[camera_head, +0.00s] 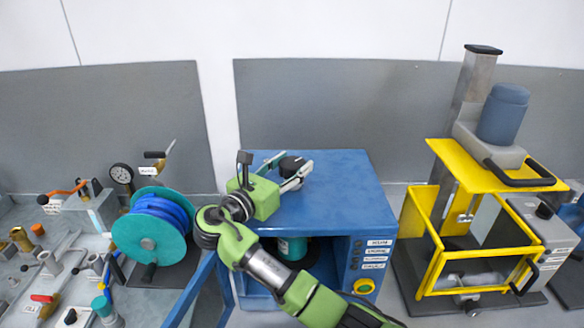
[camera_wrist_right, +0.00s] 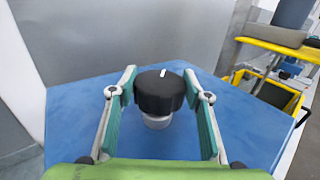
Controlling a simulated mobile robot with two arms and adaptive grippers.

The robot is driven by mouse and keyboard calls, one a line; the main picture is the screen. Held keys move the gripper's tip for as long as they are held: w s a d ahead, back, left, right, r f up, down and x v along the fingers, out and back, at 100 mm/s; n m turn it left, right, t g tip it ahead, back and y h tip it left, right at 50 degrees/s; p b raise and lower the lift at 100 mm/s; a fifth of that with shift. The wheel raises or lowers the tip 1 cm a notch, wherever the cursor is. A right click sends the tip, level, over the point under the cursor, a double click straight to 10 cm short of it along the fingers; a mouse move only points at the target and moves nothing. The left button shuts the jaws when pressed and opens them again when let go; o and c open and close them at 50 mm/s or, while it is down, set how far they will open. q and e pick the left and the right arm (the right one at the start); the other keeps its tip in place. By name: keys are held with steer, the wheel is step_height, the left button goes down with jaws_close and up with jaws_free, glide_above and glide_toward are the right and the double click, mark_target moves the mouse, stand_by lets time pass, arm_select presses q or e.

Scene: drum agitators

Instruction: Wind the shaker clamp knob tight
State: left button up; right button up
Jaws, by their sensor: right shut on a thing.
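The clamp knob (camera_wrist_right: 159,92) is black with a white mark on its top, on a pale metal collar above the blue shaker's top. It also shows in the head view (camera_head: 291,165), partly covered by my gripper. My right gripper (camera_head: 284,171) reaches in over the blue shaker (camera_head: 345,180) and is shut on the knob. In the right wrist view, its two teal-padded fingers (camera_wrist_right: 160,88) stand on either side of the knob. The white mark points up and slightly right there. My left gripper is not in view.
A teal reel with blue hose (camera_head: 150,240) stands left of the shaker. A yellow-framed machine (camera_head: 480,180) stands on the right. A blue panel (camera_head: 190,290) sticks out at the shaker's front left. Small fittings crowd the left bench. A grey panel stands behind.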

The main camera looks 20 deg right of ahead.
mark_target(291, 163)
steer(key=shift+a+f+m+g+h+b, duration=0.1)
steer(key=shift+f+m+g+h+b, duration=0.05)
steer(key=shift+m+g+h+b, duration=1.05)
steer(key=shift+w+m+g+h+b, duration=0.1)
steer(key=shift+m+g+h+b, duration=0.3)
steer(key=shift+m+g+b, duration=1.1)
steer(key=shift+n+g+b, duration=0.3)
steer(key=shift+g+b, duration=0.05)
steer(key=shift+g, duration=0.25)
steer(key=o, duration=1.1)
steer(key=shift+r, duration=0.2)
step_height(291, 163, up, 10)
steer(key=shift+f, duration=0.1)
